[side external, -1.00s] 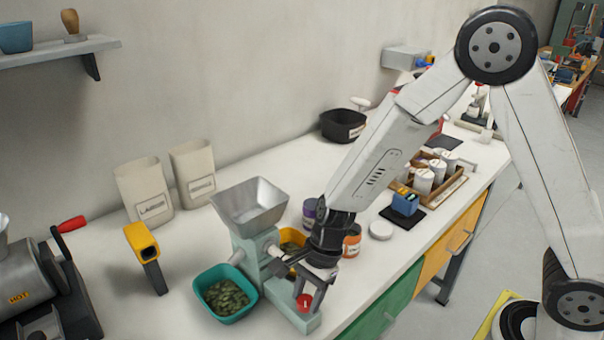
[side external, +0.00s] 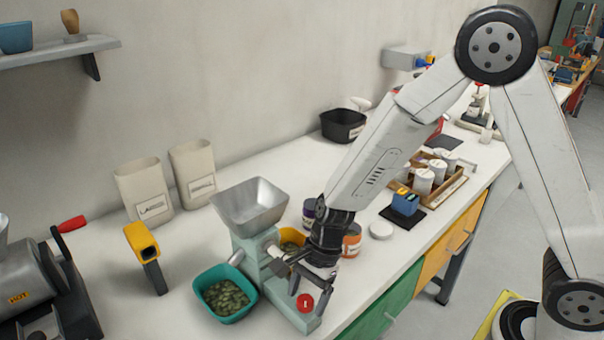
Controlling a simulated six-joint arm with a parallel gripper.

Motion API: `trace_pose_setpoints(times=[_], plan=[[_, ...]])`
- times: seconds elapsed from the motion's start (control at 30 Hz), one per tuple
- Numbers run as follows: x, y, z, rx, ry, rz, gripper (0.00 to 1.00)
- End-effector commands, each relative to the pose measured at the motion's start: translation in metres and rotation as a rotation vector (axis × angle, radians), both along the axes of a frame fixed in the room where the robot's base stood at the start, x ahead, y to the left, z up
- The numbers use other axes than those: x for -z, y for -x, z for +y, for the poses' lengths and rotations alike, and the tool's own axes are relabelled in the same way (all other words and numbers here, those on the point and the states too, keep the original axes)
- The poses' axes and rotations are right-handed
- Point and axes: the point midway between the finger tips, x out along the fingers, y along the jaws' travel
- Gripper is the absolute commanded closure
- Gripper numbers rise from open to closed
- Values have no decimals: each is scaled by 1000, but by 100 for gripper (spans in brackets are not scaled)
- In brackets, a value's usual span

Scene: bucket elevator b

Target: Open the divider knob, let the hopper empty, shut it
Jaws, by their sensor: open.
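The pale green divider machine (side external: 245,248) stands on the bench with a metal hopper (side external: 250,205) on top. The hopper's visible inner walls are bare; its bottom is hard to see. The red knob (side external: 305,302) with a small white mark is low on the machine's front. My gripper (side external: 308,290) is open, its fingers apart on either side of the knob; whether they touch it cannot be told. A teal bin (side external: 203,297) holding green pieces stands left of the machine. A yellow bin (side external: 285,235) on the other side is partly hidden by the machine and my gripper.
A yellow-and-black handheld tool (side external: 144,248) stands left of the machine, before two labelled bags (side external: 146,192). Orange (side external: 352,243) and purple (side external: 310,211) containers stand close behind my wrist. The bench's front edge is close to the knob.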

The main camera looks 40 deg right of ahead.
Motion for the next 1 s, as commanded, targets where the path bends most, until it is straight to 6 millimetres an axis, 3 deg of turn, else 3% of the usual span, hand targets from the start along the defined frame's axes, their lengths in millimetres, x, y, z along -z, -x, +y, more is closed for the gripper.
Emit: trace_pose_setpoints(times=[0.27,0.7,1.0], plan=[[-15,-1,-6,1,-2,-3,16],[-59,-3,-24,1,-1,-3,16],[-71,-3,-30,1,0,0,16]])
